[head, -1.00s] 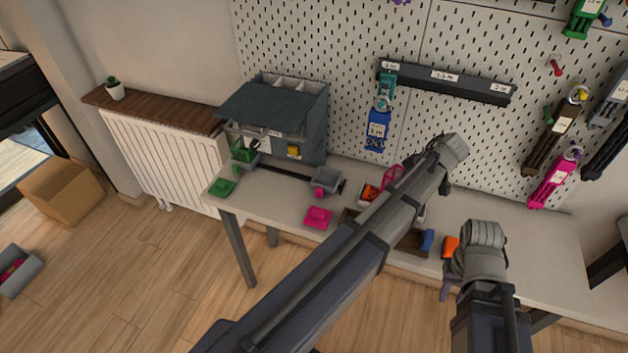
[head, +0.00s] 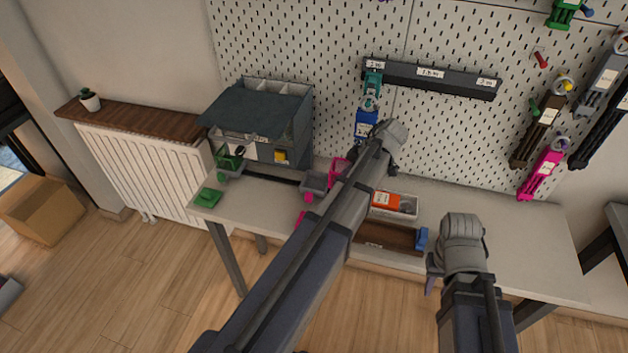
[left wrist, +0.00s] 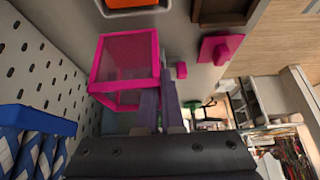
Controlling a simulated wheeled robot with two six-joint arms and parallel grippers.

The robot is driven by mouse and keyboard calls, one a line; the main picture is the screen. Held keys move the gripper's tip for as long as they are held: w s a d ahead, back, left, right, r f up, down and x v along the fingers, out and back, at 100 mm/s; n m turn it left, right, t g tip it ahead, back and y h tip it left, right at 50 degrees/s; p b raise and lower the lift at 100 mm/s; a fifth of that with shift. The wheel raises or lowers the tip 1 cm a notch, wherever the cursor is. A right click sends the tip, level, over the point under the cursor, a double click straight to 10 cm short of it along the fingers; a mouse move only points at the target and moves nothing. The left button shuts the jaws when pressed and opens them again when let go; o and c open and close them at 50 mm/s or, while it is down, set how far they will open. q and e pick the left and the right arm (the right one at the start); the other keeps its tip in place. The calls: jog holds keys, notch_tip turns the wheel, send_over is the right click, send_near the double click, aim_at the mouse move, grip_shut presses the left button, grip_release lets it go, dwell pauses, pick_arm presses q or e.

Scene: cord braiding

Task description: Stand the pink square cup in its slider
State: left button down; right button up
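The pink square cup (head: 338,167) has see-through walls and shows large in the left wrist view (left wrist: 125,62). In the head view it is partly behind my left arm, close to the right of the grey slider with a pink knob (head: 315,182). My left gripper (left wrist: 158,108) has its purple fingers at the cup's edge, close together and apparently gripping its wall. The left fingers are hidden by the arm in the head view. My right gripper (head: 430,285) points down at the table's front edge; its finger gap is hidden.
A grey slider with green (head: 230,172) stands left, before the dark-roofed housing (head: 258,110). A green pad (head: 208,197) and a pink pad (left wrist: 220,47) lie on the table. A white tray (head: 408,213) and brown tray (head: 385,240) lie right of the cup. The pegboard (head: 330,40) stands behind.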

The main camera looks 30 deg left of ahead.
pick_arm(q)
jog(key=a, duration=0.2)
jog(key=s+a, duration=0.1)
jog(key=a, duration=0.4)
jog(key=shift+s, duration=0.3)
jog(key=shift+s+a, duration=0.15)
jog(key=shift+a, duration=0.4)
notch_tip(320, 180, down, 4)
jog(key=b, duration=0.3)
jog(key=shift+r+b, duration=0.2)
jog(key=shift+b, duration=0.1)
jog(key=shift+f, duration=0.1)
jog(key=c, duration=1.1)
grip_release()
jog(key=shift+o, duration=0.2)
